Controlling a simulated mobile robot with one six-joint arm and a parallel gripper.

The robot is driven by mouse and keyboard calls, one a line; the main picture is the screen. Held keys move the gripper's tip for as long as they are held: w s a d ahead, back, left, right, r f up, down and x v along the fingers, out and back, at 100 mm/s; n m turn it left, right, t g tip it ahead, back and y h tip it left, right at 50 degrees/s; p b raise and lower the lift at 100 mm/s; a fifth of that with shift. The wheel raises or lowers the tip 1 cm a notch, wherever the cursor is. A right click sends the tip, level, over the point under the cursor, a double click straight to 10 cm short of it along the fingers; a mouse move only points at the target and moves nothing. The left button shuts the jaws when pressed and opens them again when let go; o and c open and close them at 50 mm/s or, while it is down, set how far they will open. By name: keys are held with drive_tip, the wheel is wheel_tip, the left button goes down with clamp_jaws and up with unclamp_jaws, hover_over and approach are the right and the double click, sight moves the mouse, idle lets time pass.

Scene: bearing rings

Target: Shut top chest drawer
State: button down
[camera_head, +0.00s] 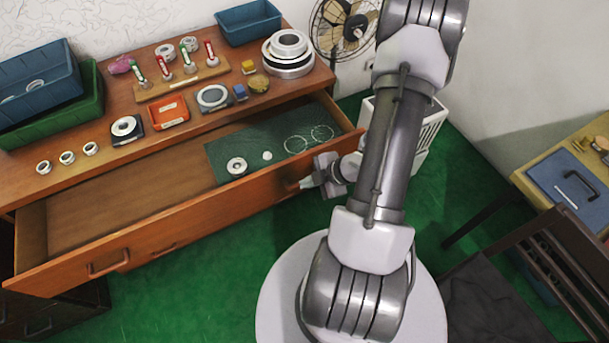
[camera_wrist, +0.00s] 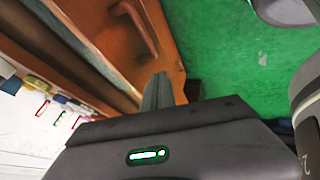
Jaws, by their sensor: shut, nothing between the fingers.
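The top chest drawer (camera_head: 130,235) is pulled out from the wooden chest, with a green mat (camera_head: 222,150) inside on the right. A ring, a small white piece and two outlined circles show on the mat. My gripper (camera_head: 302,184) is at the right part of the drawer's front, on its outer side. In the wrist view my shut fingers (camera_wrist: 158,82) point at the orange-brown drawer front (camera_wrist: 120,40), beside a handle (camera_wrist: 141,30). I cannot tell whether the fingertips touch the front. Nothing shows between the fingers.
The chest top (camera_head: 205,120) holds bearing rings, a rack of red and green items, and blue (camera_head: 248,22) and green bins. A fan (camera_head: 340,28) and white crate (camera_head: 432,125) stand right of the chest. A dark chair (camera_head: 500,290) is at lower right. Green floor lies before the drawer.

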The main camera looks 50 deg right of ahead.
sight(290, 186)
drive_tip(key=b+x, duration=0.3)
drive_tip(key=x, duration=0.5)
drive_tip(key=shift+f+b, duration=0.1)
drive_tip(key=shift+b, duration=0.2)
drive_tip(key=shift+w+d+r, duration=0.1)
drive_tip(key=shift+w+d, duration=0.15)
drive_tip(key=shift+w, duration=0.35)
drive_tip(key=shift+w+d+r, duration=0.15)
drive_tip(key=shift+w+d, duration=0.1)
drive_tip(key=shift+w, duration=0.4)
drive_tip(key=shift+w+d, duration=0.2)
drive_tip(key=shift+w, duration=0.3)
drive_tip(key=shift+w+r, duration=0.1)
